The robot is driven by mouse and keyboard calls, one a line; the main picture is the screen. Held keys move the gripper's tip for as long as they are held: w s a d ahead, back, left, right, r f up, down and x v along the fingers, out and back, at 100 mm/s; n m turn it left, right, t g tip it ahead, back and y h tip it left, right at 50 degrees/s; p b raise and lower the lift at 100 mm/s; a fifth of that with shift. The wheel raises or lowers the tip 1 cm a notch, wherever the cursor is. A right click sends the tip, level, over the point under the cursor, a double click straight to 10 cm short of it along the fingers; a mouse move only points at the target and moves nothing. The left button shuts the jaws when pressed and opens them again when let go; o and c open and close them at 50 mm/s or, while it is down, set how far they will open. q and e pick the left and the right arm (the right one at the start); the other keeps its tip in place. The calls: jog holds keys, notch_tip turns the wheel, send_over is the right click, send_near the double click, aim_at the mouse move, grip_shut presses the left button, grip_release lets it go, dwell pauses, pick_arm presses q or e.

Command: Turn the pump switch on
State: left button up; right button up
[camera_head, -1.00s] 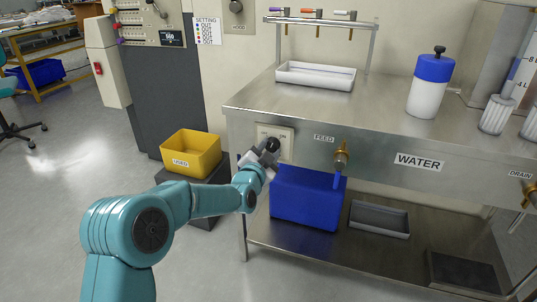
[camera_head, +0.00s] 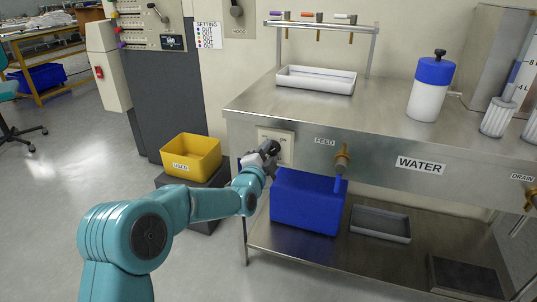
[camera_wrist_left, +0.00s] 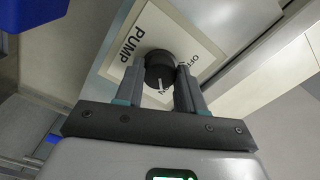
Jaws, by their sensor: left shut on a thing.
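The pump switch is a round black knob (camera_wrist_left: 160,68) on a pale plate (camera_wrist_left: 150,33) marked PUMP, OFF and ON, seen in the left wrist view. A white line on the knob points toward the ON label. My left gripper (camera_wrist_left: 161,84) is shut on the knob, one finger on each side. In the head view, my left gripper (camera_head: 262,158) is at the switch plate (camera_head: 284,143) on the steel bench front. The gripper hides most of the plate there. My right gripper is not in view.
A blue box (camera_head: 306,203) sits just below right of the gripper on the lower shelf. A brass FEED valve (camera_head: 342,160) is to the right. A yellow bin (camera_head: 191,157) stands to the left, and a white tray (camera_head: 316,80) is on the bench top.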

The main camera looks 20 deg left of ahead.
pick_arm(q)
jog(key=o, duration=1)
jog(key=shift+o, duration=0.2)
jog(key=shift+s, duration=0.1)
jog(key=s+p, duration=0.2)
jog(key=s, duration=1.4)
jog(key=shift+a, duration=0.25)
